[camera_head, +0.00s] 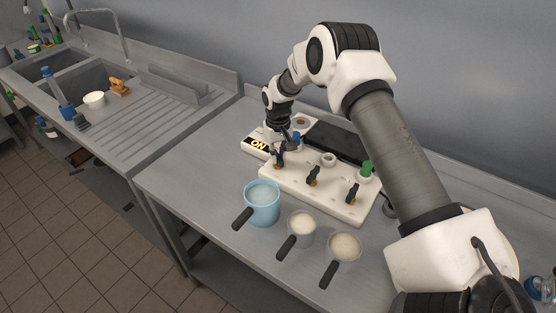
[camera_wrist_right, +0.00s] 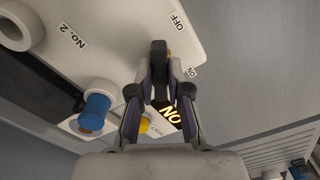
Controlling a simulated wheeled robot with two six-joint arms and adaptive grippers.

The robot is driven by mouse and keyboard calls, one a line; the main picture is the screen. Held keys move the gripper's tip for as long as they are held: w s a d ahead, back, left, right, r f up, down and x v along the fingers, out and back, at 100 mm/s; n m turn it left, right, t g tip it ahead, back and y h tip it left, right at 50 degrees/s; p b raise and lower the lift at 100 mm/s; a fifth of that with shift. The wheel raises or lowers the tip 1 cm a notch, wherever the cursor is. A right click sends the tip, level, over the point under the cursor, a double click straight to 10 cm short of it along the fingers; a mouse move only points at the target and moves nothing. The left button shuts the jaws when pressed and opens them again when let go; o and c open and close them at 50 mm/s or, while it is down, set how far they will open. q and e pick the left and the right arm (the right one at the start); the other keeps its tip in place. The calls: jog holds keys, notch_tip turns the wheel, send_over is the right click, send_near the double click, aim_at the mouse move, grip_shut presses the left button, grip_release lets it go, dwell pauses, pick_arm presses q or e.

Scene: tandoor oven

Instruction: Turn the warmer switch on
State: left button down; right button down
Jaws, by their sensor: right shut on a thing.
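A white switch panel (camera_head: 325,198) lies on the steel counter. It carries several black levers, including a middle one (camera_head: 313,175) and a right one (camera_head: 352,192). My right gripper (camera_head: 280,148) is at the panel's left end. In the wrist view its fingers (camera_wrist_right: 160,88) are shut on a black lever (camera_wrist_right: 158,62). "OFF" (camera_wrist_right: 178,22) and "ON" (camera_wrist_right: 192,72) labels sit beside that lever. The lever's exact setting is hard to tell. My left gripper is out of view.
A blue pot (camera_head: 262,206) and two small pans, left (camera_head: 301,224) and right (camera_head: 344,247), stand before the panel. A blue knob (camera_wrist_right: 95,110) and a green knob (camera_head: 366,169) are nearby. The sink drainboard (camera_head: 155,105) lies left.

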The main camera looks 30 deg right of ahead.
jog(key=n, duration=0.2)
jog(key=n+b, duration=0.1)
jog(key=n, duration=0.2)
jog(key=shift+s+f, duration=0.1)
jog(key=shift+f, duration=0.3)
jog(key=c, duration=1.2)
grip_release()
jog(key=shift+r+n, duration=0.15)
jog(key=shift+n, duration=0.25)
jog(key=shift+o, duration=0.3)
jog(key=shift+w, duration=0.3)
notch_tip(320, 180, up, 7)
jog(key=p, duration=0.5)
jog(key=shift+s+r, duration=0.1)
jog(key=shift+r, duration=0.1)
jog(key=shift+f, duration=0.1)
jog(key=shift+f, duration=0.1)
